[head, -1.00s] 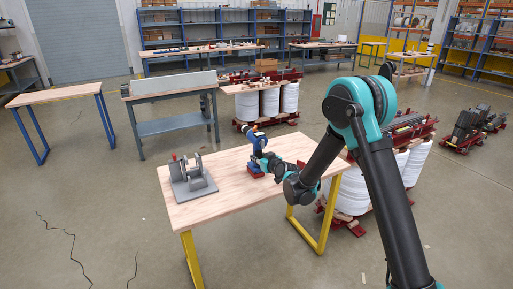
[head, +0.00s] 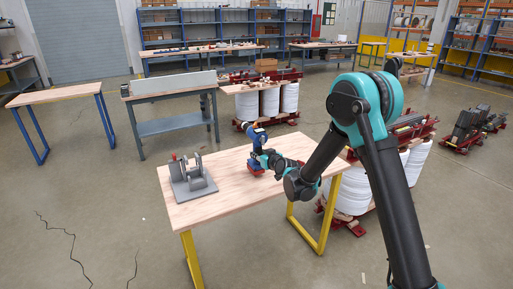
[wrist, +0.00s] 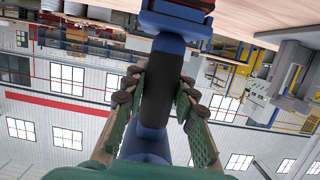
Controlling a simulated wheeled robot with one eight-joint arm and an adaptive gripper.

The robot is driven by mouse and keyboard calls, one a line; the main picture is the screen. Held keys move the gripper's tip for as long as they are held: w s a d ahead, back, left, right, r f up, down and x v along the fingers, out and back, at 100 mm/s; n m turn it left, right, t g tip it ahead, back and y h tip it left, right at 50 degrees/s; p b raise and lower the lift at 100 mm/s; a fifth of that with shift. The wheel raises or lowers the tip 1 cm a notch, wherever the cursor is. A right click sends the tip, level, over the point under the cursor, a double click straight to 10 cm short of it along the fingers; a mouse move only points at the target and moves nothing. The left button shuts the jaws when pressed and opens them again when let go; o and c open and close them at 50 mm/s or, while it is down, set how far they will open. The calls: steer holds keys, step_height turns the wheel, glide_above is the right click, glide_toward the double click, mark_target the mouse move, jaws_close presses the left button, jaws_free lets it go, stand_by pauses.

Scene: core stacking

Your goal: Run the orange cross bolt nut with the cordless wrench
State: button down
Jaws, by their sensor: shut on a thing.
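The cordless wrench (head: 258,137) is blue with a black grip and stands upright at the far side of the wooden work table (head: 225,205). Something red (head: 256,169) shows at its foot. My gripper (head: 268,157) is shut around the wrench's grip. In the wrist view my gripper's fingers (wrist: 160,95) press on both sides of the black grip (wrist: 163,70). A grey fixture (head: 194,188) with upright plates stands at the table's left. A small orange-red piece (head: 174,157) shows at its back left, too small to identify surely as the nut. The fixture also shows in the wrist view (wrist: 290,72).
The tabletop is bare between the wrench and the fixture. A grey bench (head: 168,127) and another wooden table (head: 65,94) stand behind. White drums (head: 350,190) on red pallets stand to the right of the work table. The floor at front left is open.

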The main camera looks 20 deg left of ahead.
mark_target(260, 148)
steer(key=shift+r, duration=1.7)
